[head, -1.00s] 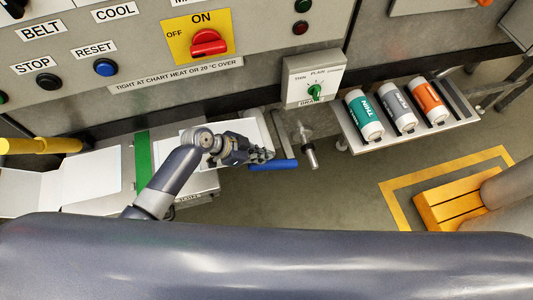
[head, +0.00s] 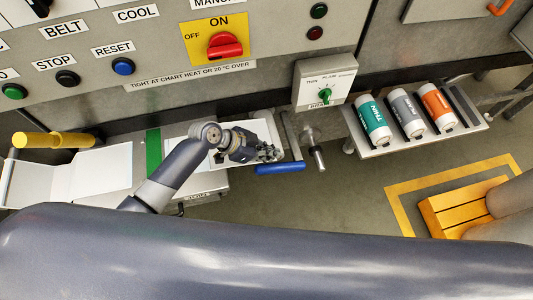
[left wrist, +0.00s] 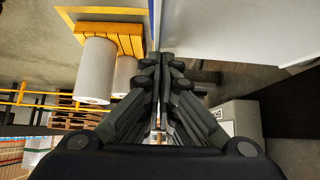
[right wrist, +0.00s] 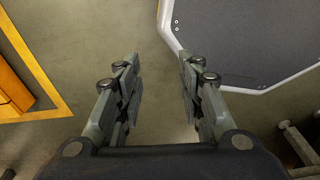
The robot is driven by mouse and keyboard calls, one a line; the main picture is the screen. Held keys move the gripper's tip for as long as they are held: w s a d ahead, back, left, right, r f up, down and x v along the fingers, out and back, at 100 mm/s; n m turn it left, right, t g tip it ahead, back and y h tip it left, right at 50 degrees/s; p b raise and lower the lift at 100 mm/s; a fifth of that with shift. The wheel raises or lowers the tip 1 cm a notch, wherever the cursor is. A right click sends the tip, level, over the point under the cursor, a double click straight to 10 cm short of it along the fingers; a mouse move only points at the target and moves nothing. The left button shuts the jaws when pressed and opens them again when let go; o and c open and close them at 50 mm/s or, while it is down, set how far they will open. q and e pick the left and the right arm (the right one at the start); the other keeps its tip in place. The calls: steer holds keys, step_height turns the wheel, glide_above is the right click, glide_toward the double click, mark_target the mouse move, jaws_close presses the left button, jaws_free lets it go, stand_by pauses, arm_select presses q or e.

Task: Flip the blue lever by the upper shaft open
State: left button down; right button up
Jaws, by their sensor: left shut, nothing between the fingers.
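The blue lever (head: 281,168) shows in the head view as a blue bar lying nearly level in the picture. Its right end meets a grey arm (head: 291,137) beside the metal shaft end (head: 318,158). My left gripper (head: 275,153) is shut and empty, its fingertips just above the blue bar in the picture. I cannot tell whether they touch it. In the left wrist view the closed fingers (left wrist: 165,60) point toward a narrow blue strip at the top, probably the lever. My right gripper (right wrist: 158,68) is open and empty above the floor.
A control panel with a red knob (head: 225,46) stands behind. A small box with a green knob (head: 324,95) is right of the lever. A shelf (head: 372,150) holds teal, grey and orange cylinders. A white sheet (head: 262,130) lies behind the gripper. Floor is clear in front of the shaft.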

arm_select(q)
steer(key=s+a+r+b, duration=0.2)
steer(key=a+r, duration=0.2)
steer(key=a, duration=0.4)
steer(key=shift+s+r, duration=0.15)
steer(key=shift+s, duration=0.2)
